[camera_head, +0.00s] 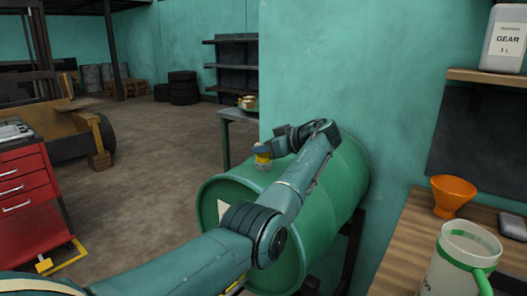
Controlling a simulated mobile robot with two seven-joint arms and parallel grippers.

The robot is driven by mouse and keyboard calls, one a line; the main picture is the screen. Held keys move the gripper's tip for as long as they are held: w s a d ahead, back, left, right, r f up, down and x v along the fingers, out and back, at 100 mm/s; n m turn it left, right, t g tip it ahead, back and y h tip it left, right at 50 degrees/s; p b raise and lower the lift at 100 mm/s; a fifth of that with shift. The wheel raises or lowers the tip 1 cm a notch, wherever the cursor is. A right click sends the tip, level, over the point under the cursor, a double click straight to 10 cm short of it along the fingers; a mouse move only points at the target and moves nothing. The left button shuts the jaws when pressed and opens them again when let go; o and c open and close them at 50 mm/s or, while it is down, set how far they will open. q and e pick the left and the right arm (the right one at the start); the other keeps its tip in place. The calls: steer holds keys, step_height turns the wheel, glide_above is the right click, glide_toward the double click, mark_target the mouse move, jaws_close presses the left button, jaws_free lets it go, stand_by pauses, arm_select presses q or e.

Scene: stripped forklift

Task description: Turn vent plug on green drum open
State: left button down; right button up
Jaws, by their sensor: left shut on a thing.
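The green drum (215,197) lies on its side on a dark stand in the middle of the view, next to the teal wall. A small yellow vent plug (263,161) stands on top of the drum, near its left end. My left arm reaches in from the bottom left and crosses over the drum. My left gripper (262,151) is shut on the vent plug from above. Its fingers are small and partly hidden, so the plug's turn angle cannot be told. My right gripper is not in view.
At right a wooden bench (403,243) holds an orange funnel (453,195) and a white-green jug (462,262). A grey GEAR container (505,40) stands on a shelf above. A red tool cabinet (28,190) stands at left. The floor between is clear.

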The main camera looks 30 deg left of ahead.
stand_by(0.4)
arm_select(q)
steer(key=c, duration=1.5)
jaws_free()
steer(key=b+v, duration=0.1)
steer(key=v, duration=1.2)
steer(key=shift+r, duration=0.1)
